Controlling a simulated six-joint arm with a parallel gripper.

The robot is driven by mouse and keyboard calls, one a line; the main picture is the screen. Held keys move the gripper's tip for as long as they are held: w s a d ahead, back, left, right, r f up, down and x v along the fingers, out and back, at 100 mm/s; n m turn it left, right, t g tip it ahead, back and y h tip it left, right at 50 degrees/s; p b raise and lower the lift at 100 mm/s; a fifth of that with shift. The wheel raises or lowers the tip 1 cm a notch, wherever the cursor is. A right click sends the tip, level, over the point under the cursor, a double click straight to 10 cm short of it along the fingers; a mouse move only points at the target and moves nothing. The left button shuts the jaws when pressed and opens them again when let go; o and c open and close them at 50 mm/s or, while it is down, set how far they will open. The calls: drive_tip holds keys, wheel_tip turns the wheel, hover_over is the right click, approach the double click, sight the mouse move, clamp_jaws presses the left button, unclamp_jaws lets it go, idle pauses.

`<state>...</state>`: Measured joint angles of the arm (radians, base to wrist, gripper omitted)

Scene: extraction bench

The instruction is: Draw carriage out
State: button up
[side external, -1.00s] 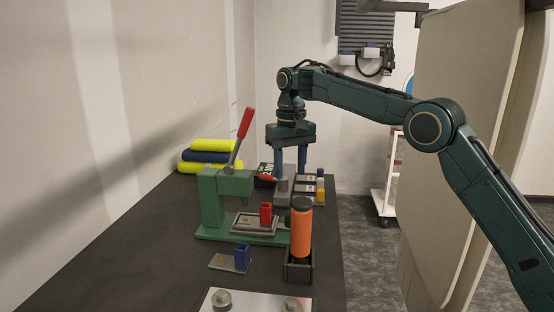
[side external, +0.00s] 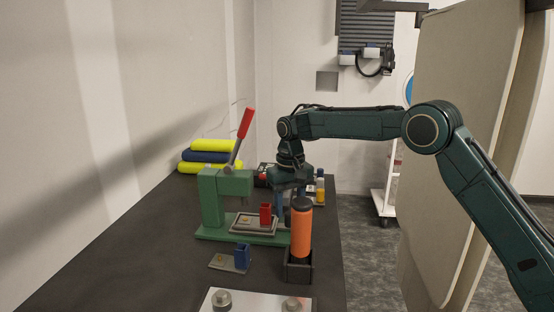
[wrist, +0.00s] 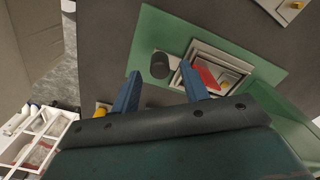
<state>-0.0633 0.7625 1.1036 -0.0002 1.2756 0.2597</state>
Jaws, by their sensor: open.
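The carriage is a flat metal tray (side external: 240,226) with an upright red block (side external: 265,213) at its right end. It sits on the green base of the press (side external: 224,184), whose red lever is raised. In the wrist view the tray (wrist: 232,62) and red block (wrist: 206,76) lie beyond my right fingertip, which partly overlaps them. My gripper (side external: 290,203) points down, open and empty, just right of and behind the red block. Its blue fingers (wrist: 160,78) are spread apart. The orange cylinder hides part of the gripper in the side view.
An orange cylinder (side external: 301,235) with a dark cap stands in a black holder close in front of my gripper. A plate with a blue block (side external: 242,256) lies nearer the camera. A dark round post (wrist: 160,65) shows beside the tray. A compartment tray (wrist: 38,135) is at left.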

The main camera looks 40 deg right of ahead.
drive_tip(key=shift+f, duration=1.5)
drive_tip(key=shift+c, duration=0.3)
clamp_jaws()
